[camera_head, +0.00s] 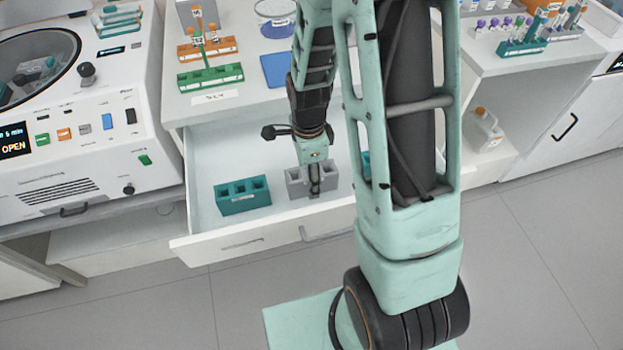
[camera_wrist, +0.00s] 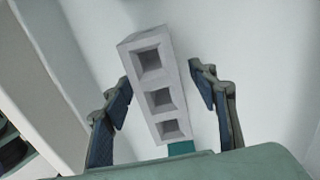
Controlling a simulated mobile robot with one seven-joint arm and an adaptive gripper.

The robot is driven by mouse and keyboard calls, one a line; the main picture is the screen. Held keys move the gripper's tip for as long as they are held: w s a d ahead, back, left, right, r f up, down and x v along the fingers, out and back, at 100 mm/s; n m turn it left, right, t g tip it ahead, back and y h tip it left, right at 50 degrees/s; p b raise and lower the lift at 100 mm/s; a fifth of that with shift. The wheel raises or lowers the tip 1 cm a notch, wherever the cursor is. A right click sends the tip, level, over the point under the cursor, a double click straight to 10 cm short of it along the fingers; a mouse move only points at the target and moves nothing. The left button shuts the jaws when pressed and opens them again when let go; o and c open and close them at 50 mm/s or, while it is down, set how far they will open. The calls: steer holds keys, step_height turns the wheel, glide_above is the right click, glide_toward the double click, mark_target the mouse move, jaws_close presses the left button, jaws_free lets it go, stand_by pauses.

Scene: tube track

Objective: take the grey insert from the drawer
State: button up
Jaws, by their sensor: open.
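The grey insert (camera_head: 298,184) is a block with a row of square wells, lying in the open drawer (camera_head: 205,150). In the wrist view the grey insert (camera_wrist: 147,52) shows three wells and lies between my open fingers, with a gap to each side. My gripper (camera_head: 314,186) points down at the insert and hides part of it in the head view. In the wrist view my gripper's fingers (camera_wrist: 165,105) are spread apart and hold nothing. I cannot tell how far the fingertips are above the drawer floor.
A teal insert (camera_head: 243,195) lies in the drawer left of the grey one. Another teal piece (camera_head: 366,163) shows partly behind my arm. The drawer's front wall (camera_head: 265,238) stands close by. The counter above holds a green rack (camera_head: 210,77) and an orange rack (camera_head: 207,48).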

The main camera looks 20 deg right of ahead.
steer(key=c, duration=1.2)
steer(key=shift+r, duration=0.15)
step_height(320, 180, up, 10)
steer(key=shift+f+p, duration=0.1)
steer(key=shift+p, duration=0.35)
step_height(320, 180, up, 5)
steer(key=p, duration=0.4)
